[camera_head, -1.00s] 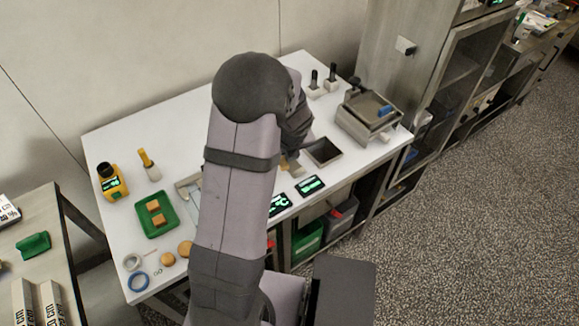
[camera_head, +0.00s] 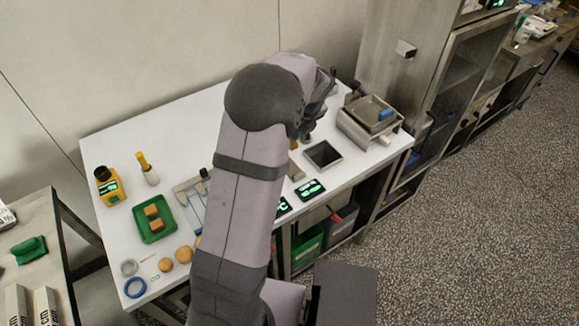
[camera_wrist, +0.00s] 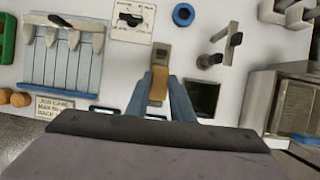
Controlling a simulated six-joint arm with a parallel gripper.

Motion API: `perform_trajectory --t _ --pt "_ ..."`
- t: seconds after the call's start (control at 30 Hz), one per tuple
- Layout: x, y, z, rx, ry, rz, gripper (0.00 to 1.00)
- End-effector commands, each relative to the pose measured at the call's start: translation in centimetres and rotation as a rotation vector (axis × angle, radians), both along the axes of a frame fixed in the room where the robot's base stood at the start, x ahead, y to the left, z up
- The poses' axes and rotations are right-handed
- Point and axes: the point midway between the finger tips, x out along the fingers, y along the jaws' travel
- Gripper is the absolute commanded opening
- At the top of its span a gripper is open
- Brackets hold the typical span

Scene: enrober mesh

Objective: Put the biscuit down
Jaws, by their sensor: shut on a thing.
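My gripper (camera_wrist: 160,100) is shut on the biscuit (camera_wrist: 159,82), a tan piece between the two blue fingers in the wrist view. In the head view my gripper (camera_head: 304,136) is mostly behind my arm, above the right part of the white table (camera_head: 125,150), and a small brown patch shows beside it. A grey metal piece (camera_wrist: 161,52) lies just beyond the biscuit in the wrist view. I cannot tell whether the biscuit touches it or the table. A green tray (camera_head: 172,229) at the left holds two tan blocks.
An open dark square pan (camera_head: 322,155) stands right of the gripper, also in the wrist view (camera_wrist: 201,97). Metal equipment (camera_head: 365,120) stands farther right. Round biscuits (camera_head: 183,254), a blue ring (camera_head: 135,288) and a yellow device (camera_head: 109,186) are at the left. A blue slatted rack (camera_wrist: 65,62) is left of the gripper.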

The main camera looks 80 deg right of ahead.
Motion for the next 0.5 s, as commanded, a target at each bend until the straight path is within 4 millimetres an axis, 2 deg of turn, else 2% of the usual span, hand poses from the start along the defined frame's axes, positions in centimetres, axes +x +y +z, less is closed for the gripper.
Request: perform_trajectory --t 0.27,0.5 --pt "0.1 0.2 -0.5 0.002 0.000 -0.020 0.09" --pt "0.1 0.2 -4.0 0.004 -0.002 -0.021 0.09"
